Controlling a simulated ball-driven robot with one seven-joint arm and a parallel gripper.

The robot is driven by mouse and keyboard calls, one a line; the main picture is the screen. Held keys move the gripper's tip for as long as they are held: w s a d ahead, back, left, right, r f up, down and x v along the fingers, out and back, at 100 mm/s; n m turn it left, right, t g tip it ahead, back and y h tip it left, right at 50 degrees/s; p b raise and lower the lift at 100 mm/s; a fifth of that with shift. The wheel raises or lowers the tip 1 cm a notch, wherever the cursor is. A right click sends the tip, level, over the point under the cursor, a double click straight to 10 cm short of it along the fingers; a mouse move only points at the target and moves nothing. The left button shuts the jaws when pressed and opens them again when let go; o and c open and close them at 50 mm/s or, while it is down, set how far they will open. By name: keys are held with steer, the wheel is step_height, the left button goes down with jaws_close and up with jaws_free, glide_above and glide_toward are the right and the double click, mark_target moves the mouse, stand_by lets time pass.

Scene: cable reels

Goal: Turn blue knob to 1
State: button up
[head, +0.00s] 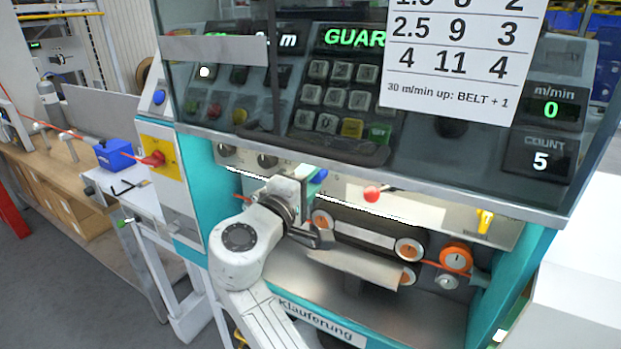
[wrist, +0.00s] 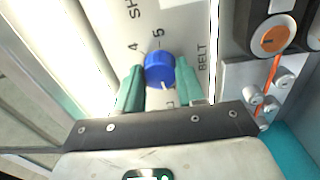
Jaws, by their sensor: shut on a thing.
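The blue knob (wrist: 160,67) is on the grey panel in the wrist view, between the two green fingers of my gripper (wrist: 160,74). The fingers are shut on its sides. A pale mark on the knob's lower edge points down in the picture, towards a partly hidden mark that looks like a 1. The printed 4 and 5 stand above the knob, and BELT is to its right. In the head view the blue knob (head: 318,176) shows just beyond my gripper (head: 304,184), whose fingers are mostly hidden there.
A red knob (head: 371,193) and a yellow switch (head: 485,221) are on the same panel to the right. Orange-centred rollers (head: 408,249) sit below it. A clear guard (head: 330,110) with a paper chart (head: 462,50) hangs above. A speed display (head: 553,108) reads 0.

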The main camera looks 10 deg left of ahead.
steer(key=shift+a, duration=0.15)
steer(key=o, duration=1)
steer(key=shift+o, duration=0.2)
steer(key=b+v, duration=0.2)
steer(key=v, duration=0.8)
steer(key=shift+s, duration=0.4)
steer(key=shift+f, duration=0.15)
steer(key=s+d+f+m+g, duration=0.3)
steer(key=d+f+g, duration=0.2)
steer(key=d+f, duration=0.75)
steer(key=s+d+f+m+g, duration=0.3)
steer(key=d+f+g, duration=0.1)
steer(key=d+f, duration=0.85)
steer(key=s+d+f+m+g+y, duration=0.3)
steer(key=s+d+f+m+g, duration=0.1)
steer(key=s+d+f, duration=0.6)
steer(key=s+d+f+m+g+y, duration=0.1)
steer(key=s+d+m, duration=0.1)
steer(key=s, duration=0.7)
steer(key=s+d+f+m+g+y, duration=0.2)
steer(key=s, duration=0.8)
